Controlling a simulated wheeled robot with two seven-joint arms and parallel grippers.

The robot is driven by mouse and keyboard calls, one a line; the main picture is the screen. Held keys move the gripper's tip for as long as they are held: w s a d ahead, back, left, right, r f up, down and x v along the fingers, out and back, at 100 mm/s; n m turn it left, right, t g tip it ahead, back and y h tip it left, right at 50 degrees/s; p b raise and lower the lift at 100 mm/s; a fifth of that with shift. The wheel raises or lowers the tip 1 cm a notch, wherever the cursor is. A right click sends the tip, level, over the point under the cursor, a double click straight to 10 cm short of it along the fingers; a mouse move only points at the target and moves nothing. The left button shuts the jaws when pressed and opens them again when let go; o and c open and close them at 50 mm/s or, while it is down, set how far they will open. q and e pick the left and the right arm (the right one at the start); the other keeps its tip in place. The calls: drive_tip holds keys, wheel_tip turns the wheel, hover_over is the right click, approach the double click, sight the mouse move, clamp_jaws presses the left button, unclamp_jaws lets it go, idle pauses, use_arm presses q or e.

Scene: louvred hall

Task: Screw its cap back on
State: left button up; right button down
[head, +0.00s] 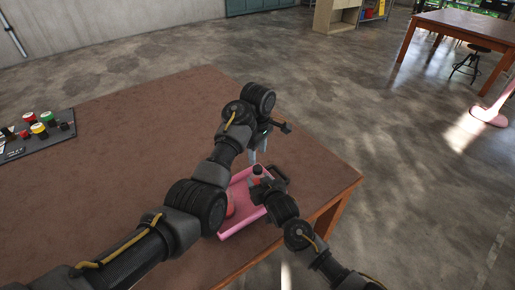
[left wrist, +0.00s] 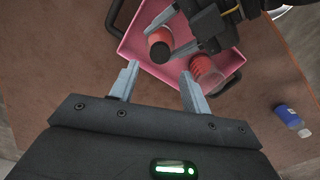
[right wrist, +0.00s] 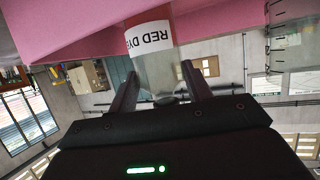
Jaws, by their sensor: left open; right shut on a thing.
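The bottle labelled RED DYE (right wrist: 150,45) is clear with red inside. My right gripper (head: 260,183) is shut on it and holds it over the pink tray. In the left wrist view the bottle (left wrist: 160,37) shows a dark round top; I cannot tell whether this is a cap or an open mouth. My left gripper (left wrist: 160,78) is open and empty, a little apart from the bottle top. In the head view it is just above the bottle, partly hidden by its arm. I see no separate loose cap clearly.
The pink tray (left wrist: 133,42) with dark handles lies near the table's corner. A second clear and red container (left wrist: 207,72) is in it. A blue bottle (left wrist: 287,115) stands or lies on the table (head: 130,100). A dark board (head: 50,140) with several coloured pieces is at the far left.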

sight(258, 168)
use_arm(q)
drive_tip(key=shift+f, duration=3.35)
